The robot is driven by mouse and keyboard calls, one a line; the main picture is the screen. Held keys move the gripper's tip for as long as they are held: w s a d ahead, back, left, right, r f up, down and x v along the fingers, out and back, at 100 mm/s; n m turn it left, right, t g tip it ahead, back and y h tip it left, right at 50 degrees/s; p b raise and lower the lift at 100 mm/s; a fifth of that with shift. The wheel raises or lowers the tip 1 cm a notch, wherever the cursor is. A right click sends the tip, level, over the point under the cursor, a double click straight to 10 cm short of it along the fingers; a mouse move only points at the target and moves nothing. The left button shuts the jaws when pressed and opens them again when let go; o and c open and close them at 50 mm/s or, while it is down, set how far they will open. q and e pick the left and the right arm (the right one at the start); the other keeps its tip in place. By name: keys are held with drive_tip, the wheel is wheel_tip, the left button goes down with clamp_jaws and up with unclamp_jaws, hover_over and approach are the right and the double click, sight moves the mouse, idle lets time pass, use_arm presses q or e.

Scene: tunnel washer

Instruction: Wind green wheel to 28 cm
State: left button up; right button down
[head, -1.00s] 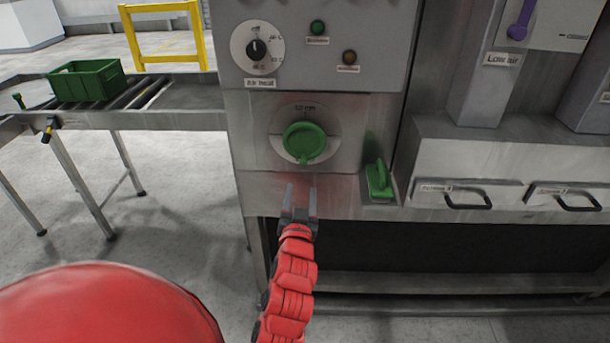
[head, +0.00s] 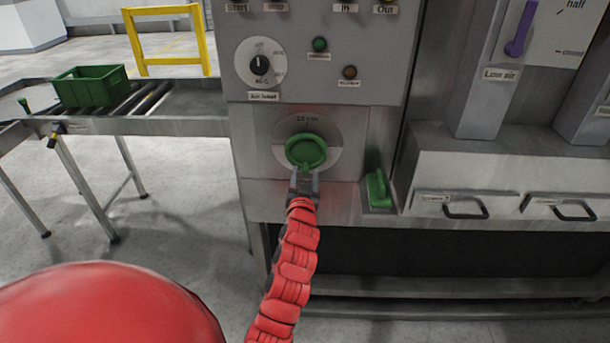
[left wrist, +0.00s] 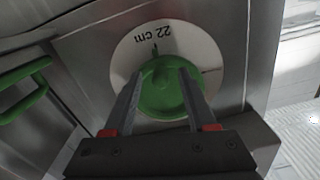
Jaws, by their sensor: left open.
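My left gripper (head: 306,174) is open, just below the wheel in the head view. In the left wrist view its two fingers (left wrist: 160,85) lie on either side of the wheel's middle. I cannot tell whether they touch it. My right gripper is not in view.
A green handle (head: 378,190) stands right of the wheel. A black knob dial (head: 261,65) is above it. Drawers with black handles (head: 465,207) are at the right. A green crate (head: 90,86) sits on the roller table at the left. A purple lever (head: 520,30) is upper right.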

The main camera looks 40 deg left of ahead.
sight(295, 162)
use_arm(q)
clamp_jaws()
drive_tip(key=shift+a+m, duration=0.1)
drive_tip(key=shift+m, duration=0.3)
drive_tip(key=m, duration=0.1)
drive_tip(key=a+m, duration=0.1)
drive_tip(key=m, duration=0.1)
drive_tip(key=shift+s+r, duration=0.2)
drive_tip(key=shift+s, duration=0.15)
drive_tip(key=shift+s+a+r+m, duration=0.15)
drive_tip(key=shift+a+r+m, duration=0.1)
drive_tip(key=shift+m, duration=0.6)
drive_tip(key=shift+s+a+r+m, duration=0.15)
drive_tip(key=shift+a+m, duration=0.1)
drive_tip(key=shift+m, duration=0.55)
drive_tip(key=shift+s+a+r+m, duration=0.15)
drive_tip(key=shift+a+r+m, duration=0.1)
drive_tip(key=shift+m, duration=0.6)
unclamp_jaws()
drive_tip(key=shift+f, duration=0.1)
